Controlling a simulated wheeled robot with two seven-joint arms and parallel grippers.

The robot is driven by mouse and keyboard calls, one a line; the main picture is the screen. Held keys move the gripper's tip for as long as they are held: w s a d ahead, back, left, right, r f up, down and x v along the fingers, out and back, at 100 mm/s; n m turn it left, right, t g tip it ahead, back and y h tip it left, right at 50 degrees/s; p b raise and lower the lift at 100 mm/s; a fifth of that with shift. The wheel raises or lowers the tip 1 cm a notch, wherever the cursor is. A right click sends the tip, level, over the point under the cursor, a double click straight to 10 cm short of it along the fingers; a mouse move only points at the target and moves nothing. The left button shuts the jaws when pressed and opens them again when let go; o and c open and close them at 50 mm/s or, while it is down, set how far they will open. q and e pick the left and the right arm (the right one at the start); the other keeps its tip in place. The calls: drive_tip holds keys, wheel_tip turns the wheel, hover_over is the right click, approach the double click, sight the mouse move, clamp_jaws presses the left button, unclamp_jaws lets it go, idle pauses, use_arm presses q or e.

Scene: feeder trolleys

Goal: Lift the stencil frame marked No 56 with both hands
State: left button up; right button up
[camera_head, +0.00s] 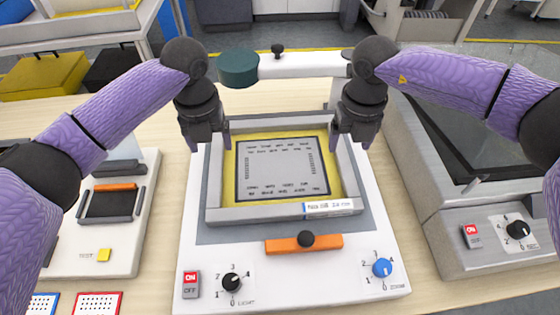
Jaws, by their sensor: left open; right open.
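The stencil frame (255,213) is a grey rectangular frame with a yellow border around a grey printed sheet (283,168). It lies on the white device (190,240) in the middle of the head view. A white and blue label (328,207) sits on its front right edge; its print is too small to read surely. My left gripper (209,140) is open at the frame's far left side. My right gripper (350,140) is open at its far right side. Both fingertips are close to the side walls; whether they touch is unclear. The gripper bodies hide the far corners.
A white arm with a green cap (239,68) spans behind the frame. Other devices stand left (120,250) and right (450,220).

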sight(216, 160)
use_arm(q)
wheel_tip(216, 160, down, 5)
drive_tip(key=shift+f, duration=0.1)
use_arm(e)
wheel_tip(216, 160, down, 5)
drive_tip(key=shift+f, duration=0.1)
use_arm(q)
clamp_jaws()
use_arm(e)
clamp_jaws()
